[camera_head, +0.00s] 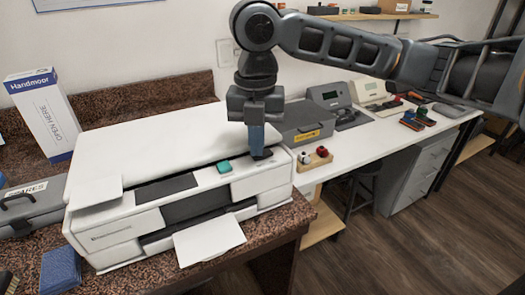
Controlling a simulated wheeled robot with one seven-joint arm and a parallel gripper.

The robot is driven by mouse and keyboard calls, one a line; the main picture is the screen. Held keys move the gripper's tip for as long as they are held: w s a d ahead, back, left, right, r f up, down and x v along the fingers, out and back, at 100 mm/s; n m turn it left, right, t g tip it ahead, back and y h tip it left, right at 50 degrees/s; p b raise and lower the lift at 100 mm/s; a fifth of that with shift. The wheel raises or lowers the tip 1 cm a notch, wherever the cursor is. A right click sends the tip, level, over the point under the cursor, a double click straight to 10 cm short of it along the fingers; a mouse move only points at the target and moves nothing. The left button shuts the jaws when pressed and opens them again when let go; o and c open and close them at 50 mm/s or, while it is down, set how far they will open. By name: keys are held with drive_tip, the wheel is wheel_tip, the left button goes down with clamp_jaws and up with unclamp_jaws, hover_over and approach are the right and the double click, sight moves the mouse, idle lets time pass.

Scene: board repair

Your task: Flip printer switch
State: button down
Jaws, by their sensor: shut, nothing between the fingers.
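The white printer (105,165) stands on the granite counter, with a paper sheet (208,240) sticking out of its front. The switch's position cannot be made out.
A wooden block with red and white knobs (315,158) lies just right of the printer. A grey toolbox (303,124) and devices stand on the white bench behind. A tall white box (45,115) and a grey case (30,205) stand left. A blue cloth-like item (61,271) lies front left.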

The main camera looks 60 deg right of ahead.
drive_tip(key=shift+r+p, duration=2.75)
drive_tip(key=shift+r, duration=0.75)
